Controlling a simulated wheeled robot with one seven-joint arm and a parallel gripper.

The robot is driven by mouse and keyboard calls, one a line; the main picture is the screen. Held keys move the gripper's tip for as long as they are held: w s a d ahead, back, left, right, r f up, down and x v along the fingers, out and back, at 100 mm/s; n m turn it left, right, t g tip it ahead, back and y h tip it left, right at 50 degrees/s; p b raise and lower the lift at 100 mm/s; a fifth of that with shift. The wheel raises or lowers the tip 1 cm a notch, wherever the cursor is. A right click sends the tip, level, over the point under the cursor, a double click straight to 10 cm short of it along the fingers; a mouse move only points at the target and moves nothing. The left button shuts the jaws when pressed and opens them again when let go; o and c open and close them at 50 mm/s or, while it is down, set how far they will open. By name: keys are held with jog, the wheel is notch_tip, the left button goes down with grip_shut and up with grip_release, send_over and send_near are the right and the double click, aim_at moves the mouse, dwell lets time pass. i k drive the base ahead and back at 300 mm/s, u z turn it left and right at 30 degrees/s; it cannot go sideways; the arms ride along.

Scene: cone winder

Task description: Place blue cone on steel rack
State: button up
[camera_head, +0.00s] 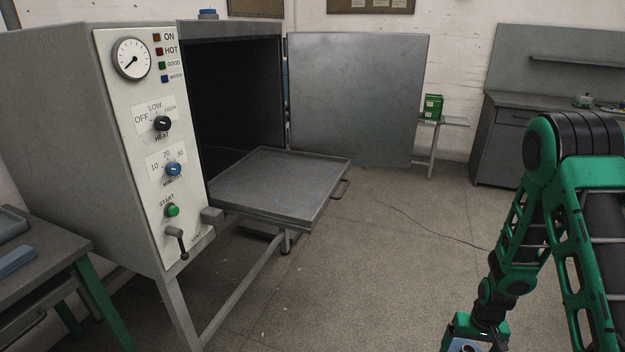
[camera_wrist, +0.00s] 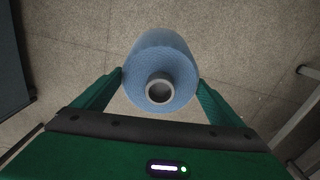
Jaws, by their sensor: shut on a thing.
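In the wrist view, my gripper (camera_wrist: 160,82) is shut on the blue cone (camera_wrist: 158,50), with one green finger on each side of it. The cone's end with its grey core tube faces the camera, and bare floor shows behind it. In the head view my green arm is at the right. My gripper's lower part (camera_head: 466,345) is cut off by the bottom edge, with only a small bit of blue showing there. No thing that I can surely call the steel rack shows; a grey metal tray (camera_head: 265,185) is pulled out of the open oven.
The oven cabinet (camera_head: 150,215) has a control panel, and its door (camera_head: 355,95) stands open. A workbench (camera_head: 40,265) is at the left edge. A green box (camera_head: 433,106) sits on a small stand by the wall. A grey cabinet (camera_head: 505,140) is at right. The middle floor is clear.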

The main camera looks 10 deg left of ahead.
aim_at(286, 186)
jog(key=u, duration=0.4)
jog(key=i, duration=0.85)
jog(key=u, duration=0.55)
